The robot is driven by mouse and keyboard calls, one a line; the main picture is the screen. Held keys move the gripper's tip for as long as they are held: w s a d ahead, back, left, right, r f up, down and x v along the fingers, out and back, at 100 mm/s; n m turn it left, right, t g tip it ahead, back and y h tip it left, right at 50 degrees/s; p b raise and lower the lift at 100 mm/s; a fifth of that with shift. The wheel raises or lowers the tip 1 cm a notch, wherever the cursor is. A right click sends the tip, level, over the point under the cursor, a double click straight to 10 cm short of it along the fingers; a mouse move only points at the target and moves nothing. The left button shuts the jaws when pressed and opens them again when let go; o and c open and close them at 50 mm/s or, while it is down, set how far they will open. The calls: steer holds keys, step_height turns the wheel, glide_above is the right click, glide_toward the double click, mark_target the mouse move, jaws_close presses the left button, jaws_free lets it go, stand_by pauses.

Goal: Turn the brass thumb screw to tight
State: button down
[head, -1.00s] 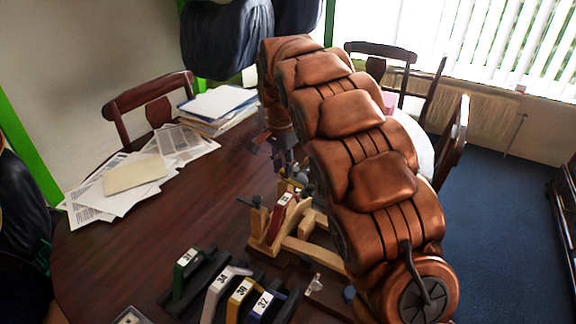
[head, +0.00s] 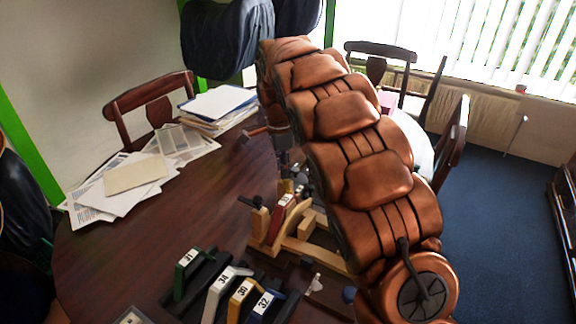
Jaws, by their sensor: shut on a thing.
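A wooden fixture (head: 262,232) stands on the table right of centre, with a red numbered gauge (head: 283,206) seated upright in it. My gripper (head: 297,184) points down at the top of this fixture, just behind the red gauge. It is small in view and partly covered by my copper-coloured arm. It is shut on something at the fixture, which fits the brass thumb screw. The screw itself is hidden, so I cannot read how tight it is.
A rack at the front holds green (head: 187,262), white (head: 219,290), yellow (head: 240,297) and blue (head: 265,302) numbered gauges. Papers (head: 120,190) and a folder stack (head: 217,105) lie on the table (head: 120,245). Bare table lies left of the fixture. Chairs stand around it.

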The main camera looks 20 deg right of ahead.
steer(key=shift+r, duration=0.1)
stand_by(0.3)
steer(key=c, duration=0.9)
jaws_free()
steer(key=shift+c, duration=0.2)
step_height(320, 180, up, 12)
steer(key=shift+w+a, duration=0.15)
steer(key=shift+a, duration=0.15)
